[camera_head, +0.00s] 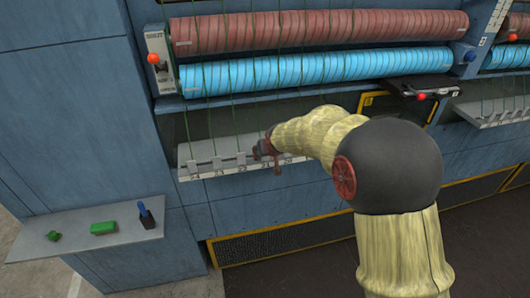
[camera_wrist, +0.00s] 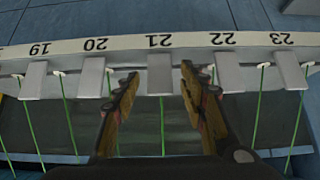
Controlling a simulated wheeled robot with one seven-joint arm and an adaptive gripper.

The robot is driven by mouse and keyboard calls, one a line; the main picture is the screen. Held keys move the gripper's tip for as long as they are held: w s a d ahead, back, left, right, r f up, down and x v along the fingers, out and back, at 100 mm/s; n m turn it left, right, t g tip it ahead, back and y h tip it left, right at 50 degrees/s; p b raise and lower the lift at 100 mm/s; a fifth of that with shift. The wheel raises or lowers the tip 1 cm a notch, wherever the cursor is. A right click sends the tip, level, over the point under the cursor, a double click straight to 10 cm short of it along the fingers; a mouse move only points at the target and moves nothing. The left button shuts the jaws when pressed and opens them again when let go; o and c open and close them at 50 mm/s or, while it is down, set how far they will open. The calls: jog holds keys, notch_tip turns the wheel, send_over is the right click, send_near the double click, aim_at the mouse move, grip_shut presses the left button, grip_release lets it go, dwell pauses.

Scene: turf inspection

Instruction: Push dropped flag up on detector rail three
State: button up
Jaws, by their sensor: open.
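The pale detector rail (camera_head: 228,168) runs along the machine front under the rollers, with numbers on its edge. In the wrist view the rail (camera_wrist: 125,43) shows upside-down numbers 19 to 23, each with a grey flag plate. Flag 21 (camera_wrist: 160,75) is in the middle. Flag 20 (camera_wrist: 92,77) is to its left and flag 22 (camera_wrist: 228,73) to its right. I cannot tell which flag is dropped. My gripper (camera_wrist: 159,78) is open and empty, its fingertips on either side of flag 21 in the picture. In the head view my gripper (camera_head: 266,150) is at the rail, partly hidden by my arm.
Green yarns (camera_wrist: 162,125) run past the flags. Red (camera_head: 320,30) and blue rollers (camera_head: 320,70) are above the rail. A black device (camera_head: 420,88) sits to the right. A side shelf (camera_head: 85,237) holds a green block (camera_head: 103,228), a small green piece and a dark bottle-like item (camera_head: 146,215).

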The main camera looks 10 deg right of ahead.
jog(key=v, duration=1)
jog(key=shift+s+r, duration=0.2)
jog(key=shift+r, duration=0.05)
jog(key=shift+f, duration=0.1)
jog(key=s+f+g+b, duration=0.1)
jog(key=s+f+b, duration=0.6)
jog(key=s, duration=0.5)
jog(key=s+f+b, duration=0.7)
jog(key=s+b, duration=0.3)
jog(key=s, duration=0.2)
jog(key=s+f+g+b, duration=0.1)
jog(key=s+f+b, duration=0.6)
jog(key=s, duration=0.5)
jog(key=shift+s+f+g+b, duration=0.2)
jog(key=shift+f+g+b, duration=0.15)
jog(key=shift+b, duration=0.75)
